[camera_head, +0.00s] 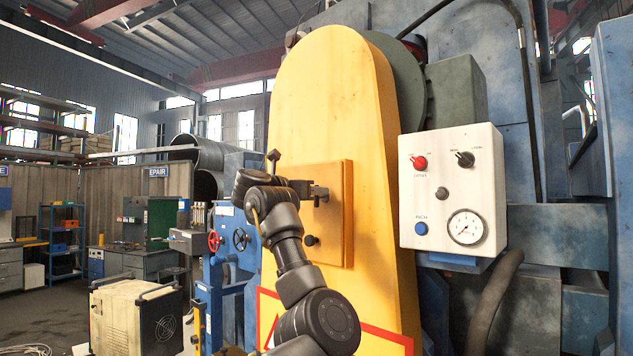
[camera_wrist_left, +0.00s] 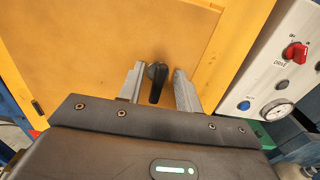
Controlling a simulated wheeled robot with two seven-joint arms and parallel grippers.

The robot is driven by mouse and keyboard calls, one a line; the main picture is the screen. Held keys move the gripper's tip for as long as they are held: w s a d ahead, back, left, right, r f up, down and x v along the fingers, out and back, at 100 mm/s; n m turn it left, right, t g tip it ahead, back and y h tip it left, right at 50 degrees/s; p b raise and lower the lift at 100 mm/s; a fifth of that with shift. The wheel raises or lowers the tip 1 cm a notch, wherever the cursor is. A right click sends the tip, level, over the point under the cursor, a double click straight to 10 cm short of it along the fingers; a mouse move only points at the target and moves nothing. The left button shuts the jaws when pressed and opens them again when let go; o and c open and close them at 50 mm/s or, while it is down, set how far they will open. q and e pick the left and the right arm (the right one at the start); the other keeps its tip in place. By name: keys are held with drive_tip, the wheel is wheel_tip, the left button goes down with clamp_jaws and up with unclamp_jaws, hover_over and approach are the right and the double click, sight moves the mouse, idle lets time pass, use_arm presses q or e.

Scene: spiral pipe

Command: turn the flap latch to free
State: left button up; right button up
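The yellow flap (camera_head: 336,222) is a square plate, shut against the tall yellow guard (camera_head: 325,90) in the head view. In the left wrist view the black flap latch (camera_wrist_left: 156,82) stands out from the yellow face, its lever pointing down in the picture. My left gripper (camera_head: 318,193) is at the flap's upper part. In the left wrist view its two grey fingers (camera_wrist_left: 158,86) stand open on either side of the latch, with narrow gaps visible. In the head view the gripper largely hides the latch. A black knob (camera_head: 311,240) sits lower on the flap. My right gripper is not in view.
A white control box (camera_head: 452,190) with a red switch, blue button and gauge is close on the right. A dark hose (camera_head: 493,305) hangs below it.

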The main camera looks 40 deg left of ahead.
use_arm(q)
drive_tip(key=shift+w, duration=0.7)
clamp_jaws()
